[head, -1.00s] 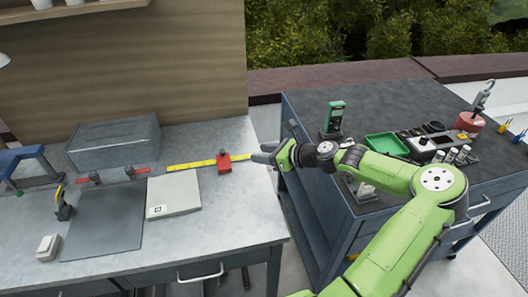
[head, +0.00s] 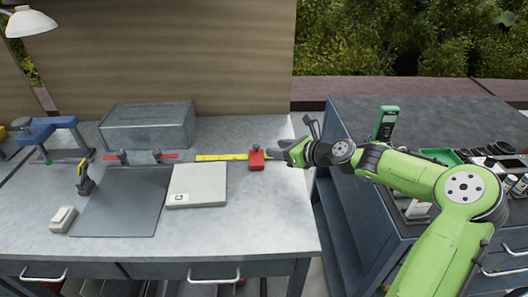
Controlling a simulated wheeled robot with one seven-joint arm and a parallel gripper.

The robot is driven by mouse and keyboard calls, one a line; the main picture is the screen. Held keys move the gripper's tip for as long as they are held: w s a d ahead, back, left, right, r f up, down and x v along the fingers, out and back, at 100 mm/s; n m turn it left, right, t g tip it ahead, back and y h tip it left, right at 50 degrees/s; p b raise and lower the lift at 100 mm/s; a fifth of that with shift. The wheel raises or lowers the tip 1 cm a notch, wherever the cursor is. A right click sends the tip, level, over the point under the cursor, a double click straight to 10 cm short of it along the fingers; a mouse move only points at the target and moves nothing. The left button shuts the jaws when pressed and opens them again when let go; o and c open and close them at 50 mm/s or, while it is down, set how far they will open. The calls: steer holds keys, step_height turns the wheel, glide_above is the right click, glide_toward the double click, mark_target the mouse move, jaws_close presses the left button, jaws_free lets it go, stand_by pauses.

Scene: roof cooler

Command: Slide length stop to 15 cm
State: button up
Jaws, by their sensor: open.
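The length stop is a red block (head: 257,160) with a dark knob on top, sitting on the yellow ruler (head: 222,157) near its right end. The ruler lies along the back of the grey workbench; its markings are too small to read. My gripper (head: 281,156) is open at the right end of the ruler, just right of the red stop. It looks close to the stop, but I cannot tell whether it touches. Part of the ruler's right end is hidden by my gripper.
A pale flat box (head: 196,186) lies in front of the ruler, beside a dark mat (head: 122,203). A grey metal box (head: 147,126) stands behind red-handled clamps (head: 140,157). A dark cart (head: 345,120) stands to the right. The bench front right is clear.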

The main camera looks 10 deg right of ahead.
mark_target(256, 145)
steer(key=b+x, duration=0.2)
steer(key=x, duration=0.6)
steer(key=shift+w+a, duration=0.1)
steer(key=shift+w, duration=0.05)
jaws_close()
